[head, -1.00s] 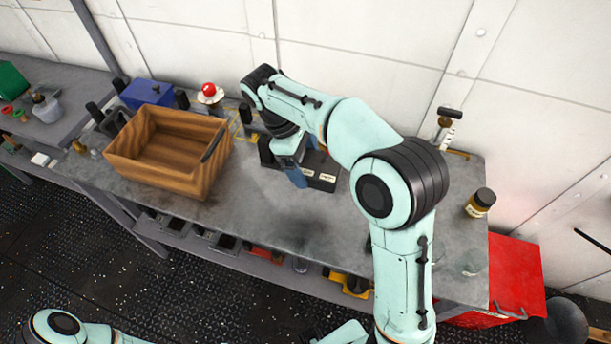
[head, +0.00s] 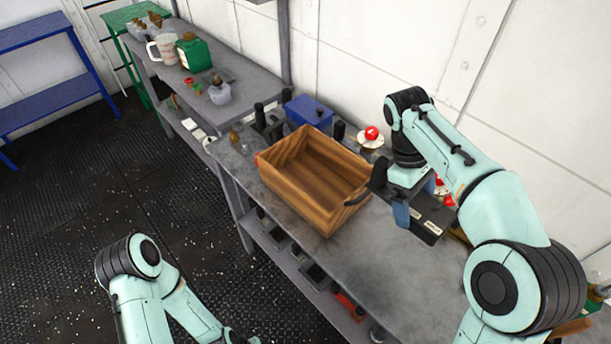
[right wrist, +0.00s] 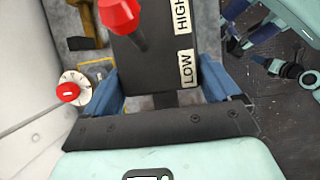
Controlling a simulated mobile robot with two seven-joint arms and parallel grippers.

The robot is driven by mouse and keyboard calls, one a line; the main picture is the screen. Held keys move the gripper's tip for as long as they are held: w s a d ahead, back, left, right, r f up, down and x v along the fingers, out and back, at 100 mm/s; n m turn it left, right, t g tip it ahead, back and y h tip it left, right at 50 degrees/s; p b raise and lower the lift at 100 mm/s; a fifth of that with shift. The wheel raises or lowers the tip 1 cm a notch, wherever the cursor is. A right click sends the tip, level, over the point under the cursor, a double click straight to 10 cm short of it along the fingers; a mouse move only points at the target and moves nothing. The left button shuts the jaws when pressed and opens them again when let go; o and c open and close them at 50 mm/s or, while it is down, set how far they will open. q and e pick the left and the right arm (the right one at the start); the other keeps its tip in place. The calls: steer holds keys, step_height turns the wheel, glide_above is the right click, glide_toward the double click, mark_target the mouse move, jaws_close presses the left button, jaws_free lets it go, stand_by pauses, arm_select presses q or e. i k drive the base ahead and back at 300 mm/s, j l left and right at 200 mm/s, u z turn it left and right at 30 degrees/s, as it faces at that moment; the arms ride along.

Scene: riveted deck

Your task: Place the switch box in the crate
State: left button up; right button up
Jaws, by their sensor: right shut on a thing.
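The switch box (head: 431,217) is a dark box with pale labels, just right of the crate in the head view. In the right wrist view the box (right wrist: 155,72) shows a red knob and labels reading HIGH and LOW. My right gripper (head: 404,212) is shut on it, with blue fingers (right wrist: 165,92) on both sides of its near end. The box appears held above the bench; its underside is hidden. The wooden crate (head: 288,195) is open-topped and looks empty, with a dark handle on its right side. My left arm is at the lower left; its fingers are not shown.
The grey bench (head: 385,262) is bare in front of the box. A blue box (head: 308,112) and a red button on a white base (head: 371,136) stand behind the crate. A green canister (head: 194,53) and a jug are on the farther bench.

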mark_target(316, 186)
steer(key=i+j, duration=0.7)
steer(key=j, duration=0.15)
